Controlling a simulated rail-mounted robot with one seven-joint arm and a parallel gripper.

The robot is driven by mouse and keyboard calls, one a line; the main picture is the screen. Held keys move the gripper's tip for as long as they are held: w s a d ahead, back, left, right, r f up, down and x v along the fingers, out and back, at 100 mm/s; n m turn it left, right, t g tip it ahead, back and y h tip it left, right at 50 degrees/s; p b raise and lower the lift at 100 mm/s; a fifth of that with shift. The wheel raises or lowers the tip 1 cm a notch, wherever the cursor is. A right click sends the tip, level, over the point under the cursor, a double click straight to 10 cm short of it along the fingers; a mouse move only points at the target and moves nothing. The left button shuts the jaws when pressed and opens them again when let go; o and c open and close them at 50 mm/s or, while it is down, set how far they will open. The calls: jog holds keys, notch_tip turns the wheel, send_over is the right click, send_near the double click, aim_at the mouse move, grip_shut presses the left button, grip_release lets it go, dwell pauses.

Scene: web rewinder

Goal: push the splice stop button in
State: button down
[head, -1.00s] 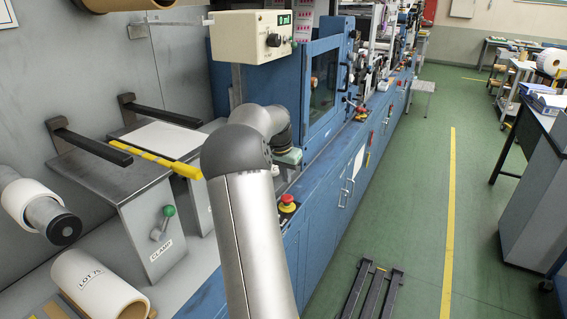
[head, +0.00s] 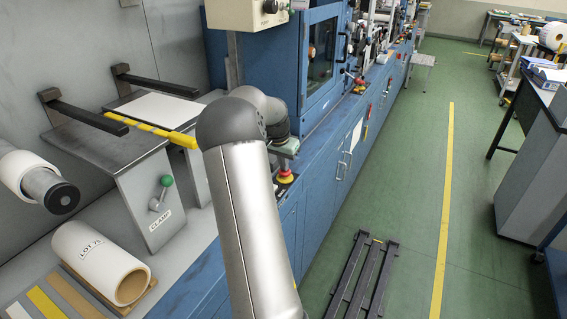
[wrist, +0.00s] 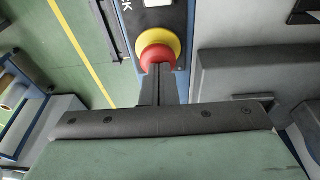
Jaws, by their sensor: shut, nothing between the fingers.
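The splice stop button (head: 286,175) is a red mushroom head on a yellow collar, set on the blue machine's front ledge in the head view. In the wrist view the red button (wrist: 158,56) shows just beyond my gripper's fingertips (wrist: 158,72). The fingers are closed together with nothing between them. The tips overlap the button's lower edge in the picture; I cannot tell whether they touch it. In the head view my arm hides most of the gripper, and its wrist end is just above and left of the button.
A clamp lever with a green knob (head: 166,181) stands on the steel splice table to the left. A white LOT roll (head: 98,262) lies on the bench at lower left. A dark slatted pallet (head: 362,280) lies on the green floor.

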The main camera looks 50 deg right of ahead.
jog(key=shift+s+a+f, duration=0.15)
jog(key=shift+a+f, duration=0.05)
jog(key=shift+f, duration=0.5)
jog(key=shift+r, duration=0.1)
jog(key=r+p, duration=0.1)
jog(key=r, duration=0.1)
jog(key=r+p, duration=0.2)
jog(key=d+r+p, duration=0.1)
jog(key=r, duration=0.1)
jog(key=shift+w, duration=0.35)
jog(key=b+v, duration=0.1)
jog(key=v, duration=0.8)
